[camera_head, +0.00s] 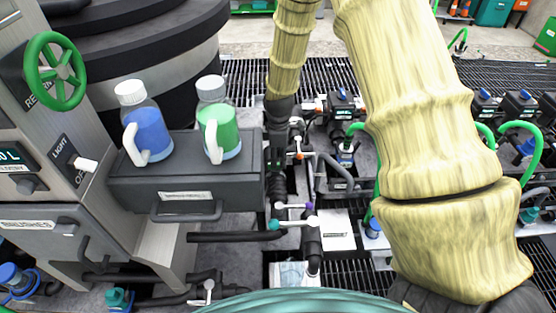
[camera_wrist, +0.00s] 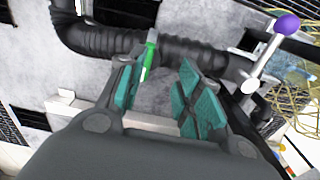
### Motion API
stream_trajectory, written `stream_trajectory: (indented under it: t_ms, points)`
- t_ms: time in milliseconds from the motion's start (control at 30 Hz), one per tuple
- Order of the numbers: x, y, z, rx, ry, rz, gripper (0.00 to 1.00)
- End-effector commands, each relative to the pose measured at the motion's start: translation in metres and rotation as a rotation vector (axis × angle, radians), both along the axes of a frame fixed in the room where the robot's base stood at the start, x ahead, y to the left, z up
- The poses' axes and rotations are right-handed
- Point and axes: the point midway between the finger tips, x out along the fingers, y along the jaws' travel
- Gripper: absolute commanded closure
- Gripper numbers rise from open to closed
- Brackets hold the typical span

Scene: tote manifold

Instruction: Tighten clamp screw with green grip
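The clamp screw with the green grip (camera_wrist: 147,62) shows in the wrist view as a thin upright bar, with a pale upper end, in front of a black ribbed pipe. My gripper (camera_wrist: 160,78) is open, its teal pads spread apart. The green grip lies between the fingertips in the picture, closer to the left pad. A gap shows between the grip and the right pad. I cannot tell whether the left pad touches it. In the head view my gripper (camera_head: 277,158) is small and dark at the end of the arm, among black pipes, and the screw cannot be made out clearly.
A lever with a purple ball (camera_wrist: 288,24) stands at the right of the wrist view. The ribbed pipe (camera_wrist: 105,42) runs behind the fingers. In the head view, a drawer box (camera_head: 185,190) with blue (camera_head: 150,132) and green (camera_head: 220,125) bottles stands left of the gripper.

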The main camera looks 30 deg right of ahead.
Motion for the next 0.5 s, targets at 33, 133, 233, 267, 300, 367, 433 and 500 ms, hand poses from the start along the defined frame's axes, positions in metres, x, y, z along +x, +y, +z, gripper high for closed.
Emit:
stream_trajectory:
  t_ms: [33, 133, 233, 267, 300, 367, 433, 500]
  points:
    - [0.003, 0.0, -0.01, 0.0, 0.008, 0.0, 0.65]
    - [0.006, 0.001, -0.02, -0.001, 0.009, 0.0, 0.65]
    - [0.004, 0.0, -0.024, -0.001, 0.005, -0.001, 0.65]
    - [0.002, 0.0, -0.024, -0.001, 0.002, 0.0, 0.65]
    - [-0.001, -0.001, -0.024, -0.001, -0.003, 0.0, 0.65]
    - [-0.005, 0.0, -0.024, -0.001, -0.006, 0.0, 0.65]
    - [-0.008, 0.0, -0.024, 0.0, -0.011, 0.0, 0.65]
    - [-0.009, 0.0, -0.024, -0.001, -0.013, 0.0, 0.65]
